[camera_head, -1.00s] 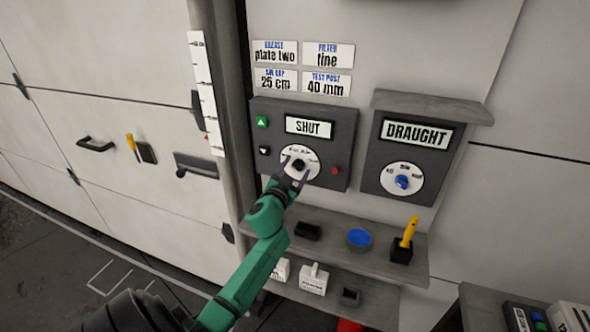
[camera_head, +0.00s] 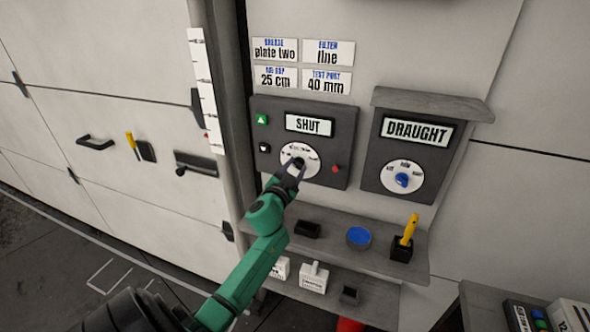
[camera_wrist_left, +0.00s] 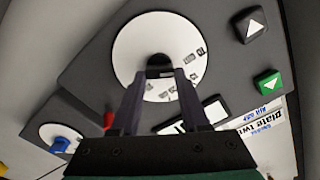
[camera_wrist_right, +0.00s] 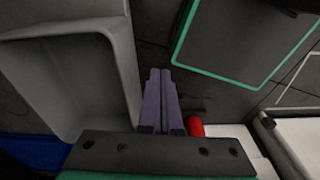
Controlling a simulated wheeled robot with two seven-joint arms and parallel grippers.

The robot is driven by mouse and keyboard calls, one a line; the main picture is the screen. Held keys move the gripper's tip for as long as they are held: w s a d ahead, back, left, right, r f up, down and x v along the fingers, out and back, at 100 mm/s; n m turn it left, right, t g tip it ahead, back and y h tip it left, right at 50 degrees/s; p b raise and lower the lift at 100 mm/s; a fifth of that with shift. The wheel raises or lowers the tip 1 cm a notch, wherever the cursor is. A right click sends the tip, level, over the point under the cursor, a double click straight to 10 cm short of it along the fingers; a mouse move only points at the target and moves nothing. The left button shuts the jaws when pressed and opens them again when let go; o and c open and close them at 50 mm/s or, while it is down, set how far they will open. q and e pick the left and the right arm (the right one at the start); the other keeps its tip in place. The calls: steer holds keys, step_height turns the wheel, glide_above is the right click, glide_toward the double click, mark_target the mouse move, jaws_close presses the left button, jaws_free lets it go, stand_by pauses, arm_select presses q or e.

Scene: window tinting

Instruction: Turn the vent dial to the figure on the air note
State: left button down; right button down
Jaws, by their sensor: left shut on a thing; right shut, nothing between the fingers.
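A grey panel (camera_head: 335,165) has a display reading SHUT (camera_head: 309,125). Below the display is a white dial (camera_head: 311,170) with a dark knob; it also shows in the left wrist view (camera_wrist_left: 130,50). My left gripper (camera_head: 295,170) is shut on the dial's dark knob (camera_wrist_left: 158,60), its fingers on either side. The dial's small figures are too blurred to read. The air note (camera_head: 275,78) is a white card above the panel reading 25 cm. My right gripper (camera_wrist_right: 162,100) is shut and empty, away from the panel; the head view does not show it.
Below, a shelf (camera_head: 335,228) holds a blue-topped round tin (camera_head: 359,237) and a yellow-handled tool (camera_head: 409,232). A red button (camera_head: 336,169) sits right of the dial.

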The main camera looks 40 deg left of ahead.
arm_select(q)
steer(key=m, duration=0.4)
steer(key=m+b, duration=0.1)
steer(key=m, duration=0.1)
steer(key=shift+d+f, duration=0.1)
steer(key=shift+f, duration=0.15)
steer(key=m+b, duration=0.1)
steer(key=m, duration=0.5)
steer(key=shift+f+m, duration=0.1)
steer(key=shift+m, duration=0.2)
steer(key=m, duration=0.6)
steer(key=shift+f, duration=0.1)
steer(key=m, duration=0.6)
steer(key=shift+f+p, duration=0.1)
steer(key=shift+p, duration=0.25)
steer(key=shift+m, duration=0.3)
steer(key=shift+c, duration=2)
jaws_free()
steer(key=shift+s, duration=0.1)
